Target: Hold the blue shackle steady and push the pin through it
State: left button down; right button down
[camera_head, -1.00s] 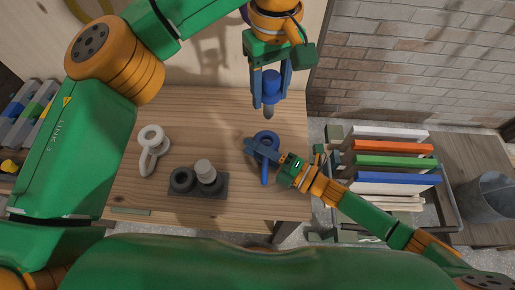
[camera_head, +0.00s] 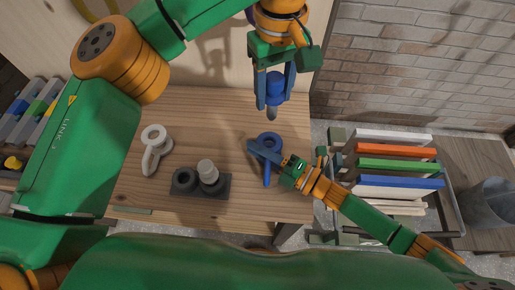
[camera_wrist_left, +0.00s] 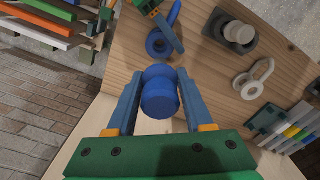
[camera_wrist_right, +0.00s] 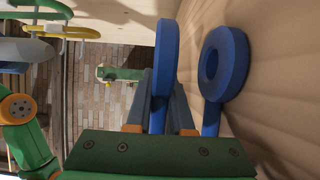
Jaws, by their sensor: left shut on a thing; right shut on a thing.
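The blue shackle (camera_head: 267,144) stands at the right part of the wooden table, and its two ringed ears show in the right wrist view (camera_wrist_right: 227,62). My right gripper (camera_head: 268,153) is shut on one ear of the shackle. The blue pin (camera_head: 274,86) has a thick round head and a grey tip pointing down. My left gripper (camera_head: 273,98) is shut on the pin's head, above and behind the shackle. The pin (camera_wrist_left: 158,92) is apart from the shackle in the left wrist view. The pin's tip is hidden there.
A grey shackle-like piece (camera_head: 155,146) lies at the table's left. A dark block (camera_head: 185,190) with a ring and a pale round peg stands near the front. A rack of coloured boards (camera_head: 395,165) is right of the table.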

aim_at(272, 120)
dwell(0.5)
pick_arm(q)
jog(key=shift+f, duration=4.3)
pick_arm(e)
jog(key=shift+f, duration=0.1)
pick_arm(q)
jog(key=shift+f, duration=0.2)
jog(key=shift+f, duration=0.45)
jog(key=shift+f, duration=0.1)
jog(key=shift+f, duration=0.9)
jog(key=shift+f, duration=0.2)
